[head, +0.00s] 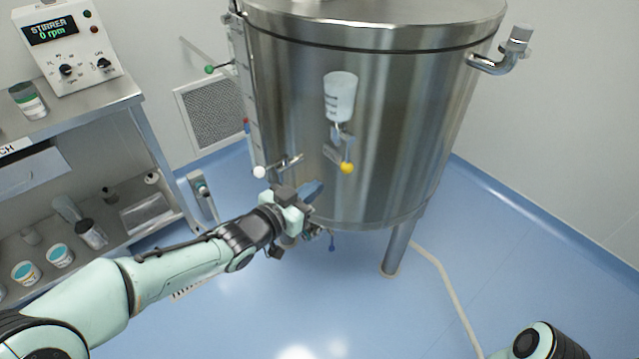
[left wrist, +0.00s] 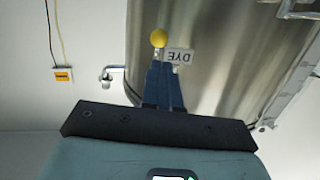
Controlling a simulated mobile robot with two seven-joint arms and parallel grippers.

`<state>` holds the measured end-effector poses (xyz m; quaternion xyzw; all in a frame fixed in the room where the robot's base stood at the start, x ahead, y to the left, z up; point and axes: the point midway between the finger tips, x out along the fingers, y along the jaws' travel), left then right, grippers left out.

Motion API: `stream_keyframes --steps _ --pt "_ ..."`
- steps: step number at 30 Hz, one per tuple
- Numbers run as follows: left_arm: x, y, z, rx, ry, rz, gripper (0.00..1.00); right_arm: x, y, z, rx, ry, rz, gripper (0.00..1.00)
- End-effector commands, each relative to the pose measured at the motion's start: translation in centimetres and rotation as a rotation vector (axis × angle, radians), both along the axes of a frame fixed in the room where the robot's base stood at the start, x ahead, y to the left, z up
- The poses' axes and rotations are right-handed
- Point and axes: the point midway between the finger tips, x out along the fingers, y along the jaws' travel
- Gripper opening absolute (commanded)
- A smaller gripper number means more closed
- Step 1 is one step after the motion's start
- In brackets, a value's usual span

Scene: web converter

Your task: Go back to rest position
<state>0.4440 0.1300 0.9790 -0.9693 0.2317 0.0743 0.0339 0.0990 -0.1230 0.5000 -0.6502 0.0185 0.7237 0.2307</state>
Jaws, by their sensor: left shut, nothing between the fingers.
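My left gripper (head: 314,188) is shut and empty, in front of the lower part of the steel tank (head: 395,110). In the left wrist view its blue fingers (left wrist: 163,85) lie together, pointing at the tank. A yellow ball knob (head: 347,168) sits on a small valve just above and to the right of the gripper; it also shows in the left wrist view (left wrist: 159,38) beyond the fingertips, beside a DYE label (left wrist: 180,56). I cannot tell whether the fingers touch the valve. Part of my right arm (head: 545,345) shows at the bottom right; its gripper is out of view.
A white cup (head: 340,97) is mounted on the tank above the yellow knob. A white knob (head: 259,172) is left of the gripper. A steel bench with a stirrer control box (head: 70,42) and shelved jars stands at left. The blue floor (head: 330,300) is open in front.

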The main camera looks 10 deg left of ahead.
Motion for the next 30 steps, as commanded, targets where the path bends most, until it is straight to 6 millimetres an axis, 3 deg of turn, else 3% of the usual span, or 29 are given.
stream_keyframes --steps 3,9,20,23,25,28,30 --pt "-2.4 1.2 0.7 0.002 -0.001 0.001 0.00 -0.1 -0.1 0.3 -0.001 0.004 0.000 0.43" --pt "-4.9 2.4 1.1 0.000 0.000 -0.001 0.00 -0.3 0.0 0.6 0.000 0.010 0.001 0.43" --pt "-5.6 2.7 0.8 -0.003 0.013 0.000 0.00 -0.3 0.0 0.8 0.000 0.013 0.002 0.43" --pt "-5.2 2.8 -1.6 -0.018 0.084 0.017 0.00 -0.3 0.0 1.4 0.002 0.013 0.002 0.43" --pt "-4.9 2.9 -4.9 -0.040 0.183 0.045 0.00 -0.3 0.0 2.1 0.001 0.014 0.003 0.43" --pt "-5.5 3.1 -11.7 -0.077 0.385 0.104 0.00 -0.2 0.0 3.6 0.003 0.018 0.005 0.43" --pt "-6.9 3.1 -16.8 -0.102 0.546 0.155 0.00 -0.2 0.0 4.6 0.004 0.020 0.005 0.43"
